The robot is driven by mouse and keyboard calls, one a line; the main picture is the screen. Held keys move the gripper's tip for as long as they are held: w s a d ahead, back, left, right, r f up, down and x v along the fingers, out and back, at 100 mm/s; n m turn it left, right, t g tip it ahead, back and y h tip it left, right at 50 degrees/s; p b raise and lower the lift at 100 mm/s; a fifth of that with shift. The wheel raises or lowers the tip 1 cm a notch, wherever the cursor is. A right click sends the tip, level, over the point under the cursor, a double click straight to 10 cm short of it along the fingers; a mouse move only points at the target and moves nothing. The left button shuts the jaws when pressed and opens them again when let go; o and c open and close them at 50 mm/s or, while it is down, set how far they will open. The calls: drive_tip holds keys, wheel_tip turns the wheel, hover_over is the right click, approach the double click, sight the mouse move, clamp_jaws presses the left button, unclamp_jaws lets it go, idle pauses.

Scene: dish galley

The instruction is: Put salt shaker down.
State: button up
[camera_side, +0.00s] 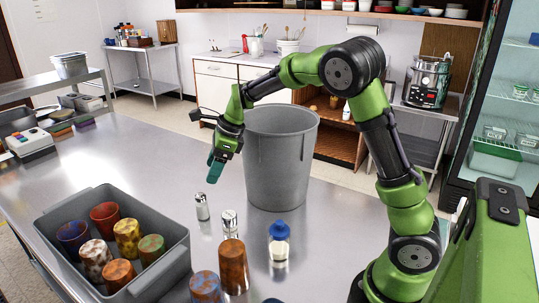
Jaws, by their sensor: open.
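Two small clear shakers with metal caps stand upright on the steel table (335,210). One shaker (202,207) stands below my gripper in the picture, and the other (229,224) stands to its right and nearer the camera. I cannot tell which one holds salt. My gripper (215,170) points down with its teal fingertips above and slightly right of the first shaker. It is open, with nothing visible between the fingers, and a gap shows between the fingertips and the shaker.
A tall grey bin (278,165) stands right behind my gripper. A grey tub (172,262) with several patterned tumblers is at front left. A brown tumbler (234,268), a blue-speckled tumbler (205,287) and a blue-capped jar (279,243) stand near the front. The table's left middle is clear.

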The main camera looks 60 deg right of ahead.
drive_tip(key=s+a+r+n+t, duration=0.1)
drive_tip(key=s+a+r+n, duration=0.1)
drive_tip(key=s+n, duration=0.6)
drive_tip(key=s+a+r+n+t, duration=0.1)
drive_tip(key=s+a+r+n, duration=0.1)
drive_tip(key=s+n, duration=0.5)
drive_tip(key=s+a+r+n+t, duration=0.1)
drive_tip(key=s+r+n, duration=0.3)
drive_tip(key=s+n, duration=0.4)
drive_tip(key=shift+s+a+r+n+h, duration=0.2)
drive_tip(key=shift+s+a+n+h, duration=0.15)
drive_tip(key=shift+s+a, duration=0.7)
